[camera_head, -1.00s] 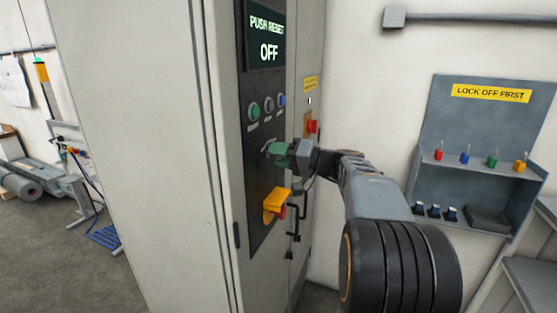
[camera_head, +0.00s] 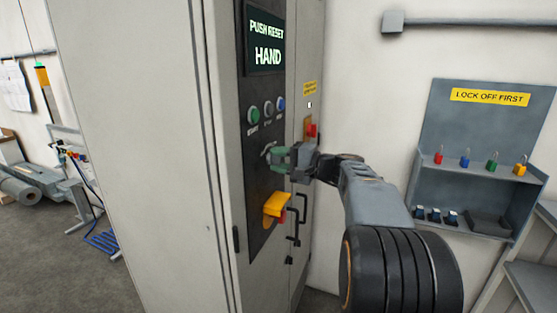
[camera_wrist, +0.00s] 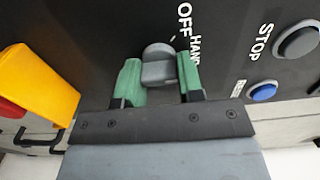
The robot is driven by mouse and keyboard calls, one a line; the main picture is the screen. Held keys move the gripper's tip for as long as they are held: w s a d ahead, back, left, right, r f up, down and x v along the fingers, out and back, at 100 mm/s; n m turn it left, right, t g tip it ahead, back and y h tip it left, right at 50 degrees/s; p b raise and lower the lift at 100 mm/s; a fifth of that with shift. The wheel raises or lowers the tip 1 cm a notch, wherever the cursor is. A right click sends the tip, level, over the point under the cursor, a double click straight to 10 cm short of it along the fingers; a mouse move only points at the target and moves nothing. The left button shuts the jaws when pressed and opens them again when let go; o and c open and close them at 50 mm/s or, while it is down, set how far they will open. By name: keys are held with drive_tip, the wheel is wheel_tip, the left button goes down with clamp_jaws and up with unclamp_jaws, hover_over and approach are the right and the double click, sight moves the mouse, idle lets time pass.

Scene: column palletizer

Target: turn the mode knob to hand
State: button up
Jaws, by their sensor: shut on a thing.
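The grey mode knob (camera_wrist: 159,66) sits on the dark control panel (camera_head: 258,190), between the green fingers of my gripper (camera_wrist: 160,78) in the wrist view. The labels OFF and HAND stand just beyond the knob. In the head view my gripper (camera_head: 279,157) reaches the panel from the right and hides most of the knob. My gripper is shut on the knob. The display (camera_head: 266,42) above reads PUSH RESET and HAND.
A row of green, grey and blue buttons (camera_head: 267,109) is above my gripper. A yellow and red handle (camera_head: 275,205) protrudes below it. Black door handles (camera_head: 302,207) are to the right. A lock-off board (camera_head: 487,120) hangs on the right wall.

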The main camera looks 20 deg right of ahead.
idle(0.3)
drive_tip(key=o, duration=0.9)
drive_tip(key=shift+s, duration=0.1)
drive_tip(key=b+v, duration=0.2)
drive_tip(key=v, duration=1.1)
drive_tip(key=shift+s+d, duration=0.3)
